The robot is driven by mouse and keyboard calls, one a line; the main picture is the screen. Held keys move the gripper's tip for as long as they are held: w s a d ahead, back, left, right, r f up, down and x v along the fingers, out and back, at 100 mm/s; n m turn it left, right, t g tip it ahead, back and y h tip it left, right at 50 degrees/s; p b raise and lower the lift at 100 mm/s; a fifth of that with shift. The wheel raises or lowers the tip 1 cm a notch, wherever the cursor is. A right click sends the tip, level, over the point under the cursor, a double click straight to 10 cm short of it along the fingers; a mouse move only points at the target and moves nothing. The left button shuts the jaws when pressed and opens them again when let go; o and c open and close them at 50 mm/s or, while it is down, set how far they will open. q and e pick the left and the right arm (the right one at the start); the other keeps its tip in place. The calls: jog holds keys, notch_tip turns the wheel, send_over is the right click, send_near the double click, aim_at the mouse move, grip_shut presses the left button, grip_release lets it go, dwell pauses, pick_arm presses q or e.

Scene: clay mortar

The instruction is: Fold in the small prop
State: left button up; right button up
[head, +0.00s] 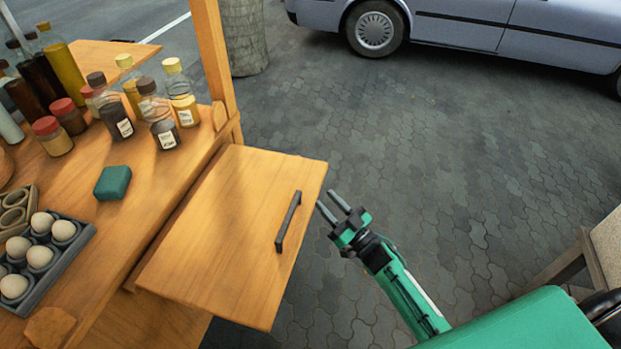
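A wooden flap (225,225) with a dark bar handle (289,221) sticks out level from the right side of the wooden stall counter (150,185). No separate small prop can be made out; anything under the flap is hidden by it. My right gripper (325,199) is just right of the flap's outer edge, near the handle's upper end. Its two dark fingers are apart with nothing between them. It appears clear of the flap and handle, though its height is hard to judge. My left gripper is not in view.
Bottles and jars (120,105), a green block (113,182) and an egg tray (75,248) stand on the counter. A wooden post (212,55) rises at its corner. A wooden seat (585,255) is at the right. The paving (440,130) towards the parked car (470,22) is clear.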

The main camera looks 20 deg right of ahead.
jog(key=x, duration=0.8)
jog(key=shift+w+a, duration=0.1)
jog(key=shift+w, duration=0.05)
grip_shut()
